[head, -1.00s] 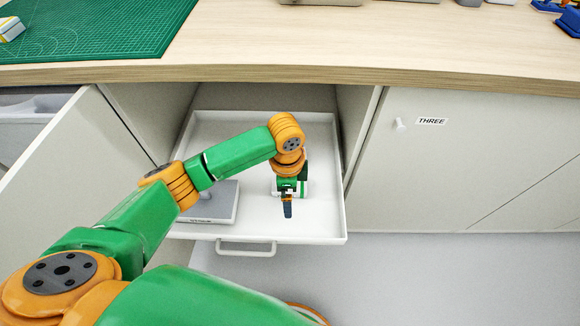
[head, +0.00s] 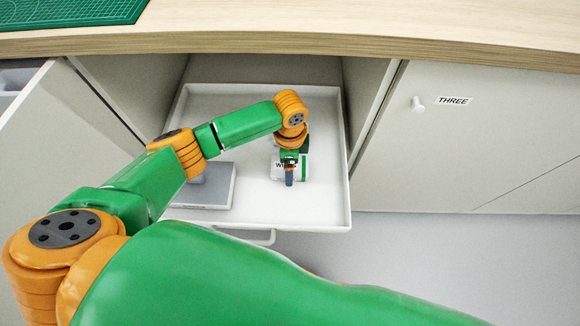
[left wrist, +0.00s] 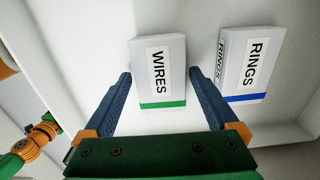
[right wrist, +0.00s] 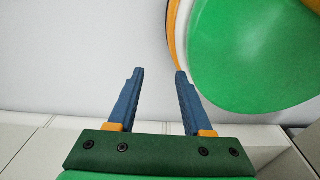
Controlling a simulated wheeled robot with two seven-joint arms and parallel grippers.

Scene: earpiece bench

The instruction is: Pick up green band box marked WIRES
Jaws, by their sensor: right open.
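The white WIRES box with a green band (left wrist: 160,68) lies in the open drawer (head: 333,215). Its label faces the left wrist camera. In the head view the WIRES box (head: 304,167) is partly hidden behind my left gripper (head: 289,180). In the left wrist view my left gripper (left wrist: 160,74) is open, with its fingers on either side of the box's green-band end. I see no clear contact. My right gripper (right wrist: 158,70) is open and empty, away from the drawer, in the right wrist view.
A white RINGS box with a blue band (left wrist: 251,65) lies beside the WIRES box. The wooden worktop (head: 300,42) overhangs the drawer, and a cabinet door marked THREE (head: 452,101) is shut to the right.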

